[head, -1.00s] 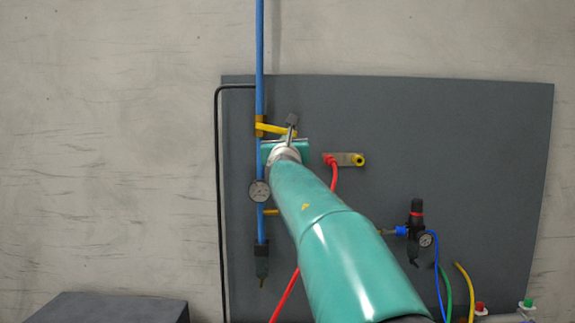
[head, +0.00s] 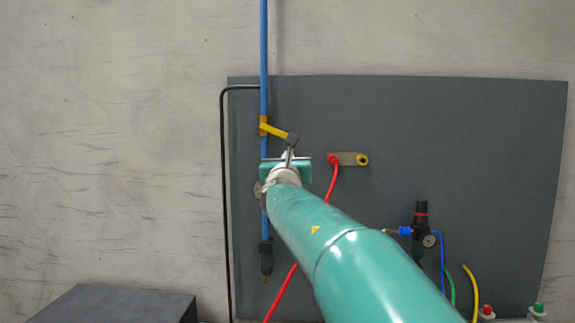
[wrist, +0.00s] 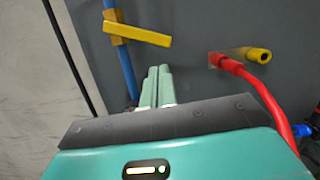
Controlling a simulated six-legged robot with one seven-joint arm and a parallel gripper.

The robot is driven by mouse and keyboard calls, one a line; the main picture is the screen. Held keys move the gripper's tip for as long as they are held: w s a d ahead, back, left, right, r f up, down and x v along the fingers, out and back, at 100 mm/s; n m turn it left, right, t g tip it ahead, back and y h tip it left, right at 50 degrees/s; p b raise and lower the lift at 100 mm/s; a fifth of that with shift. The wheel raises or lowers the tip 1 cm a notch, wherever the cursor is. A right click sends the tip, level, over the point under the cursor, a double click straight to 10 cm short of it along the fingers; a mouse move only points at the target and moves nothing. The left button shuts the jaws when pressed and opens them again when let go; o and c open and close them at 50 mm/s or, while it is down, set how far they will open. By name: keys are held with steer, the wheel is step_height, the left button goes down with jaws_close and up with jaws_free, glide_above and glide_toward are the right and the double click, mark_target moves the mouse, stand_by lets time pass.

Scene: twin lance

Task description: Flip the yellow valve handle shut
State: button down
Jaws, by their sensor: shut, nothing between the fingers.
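The yellow valve handle (head: 276,131) sticks out to the right from its brass-coloured valve body (head: 264,125) on the blue vertical pipe (head: 264,95), sloping slightly down. In the wrist view the handle (wrist: 142,34) shows whole, above the fingertips. In the wrist view the two fingers of my gripper (wrist: 157,72) lie side by side.
A red hose (head: 333,185) hangs from a fitting beside a yellow port (head: 362,160), right of the gripper. A pressure gauge on the pipe is partly hidden by my arm. A black regulator (head: 421,215) sits lower right. The grey panel (head: 470,130) is bare at upper right.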

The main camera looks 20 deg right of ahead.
steer(key=s+d+f+m+g, duration=0.2)
steer(key=s+f+m+g, duration=0.6)
steer(key=s+f+m, duration=1.1)
steer(key=s+a+f+m+g+y, duration=0.2)
steer(key=s+a+f+m+y, duration=0.2)
steer(key=s+a+f+m, duration=0.2)
steer(key=s+a+f+m+g+y, duration=0.3)
steer(key=s+a+f+m, duration=0.3)
steer(key=s+f, duration=0.5)
steer(key=s+m, duration=0.1)
steer(key=s, duration=0.2)
steer(key=shift+a+f+g+y, duration=0.2)
steer(key=shift+a+g+y, duration=0.1)
steer(key=shift+y, duration=0.1)
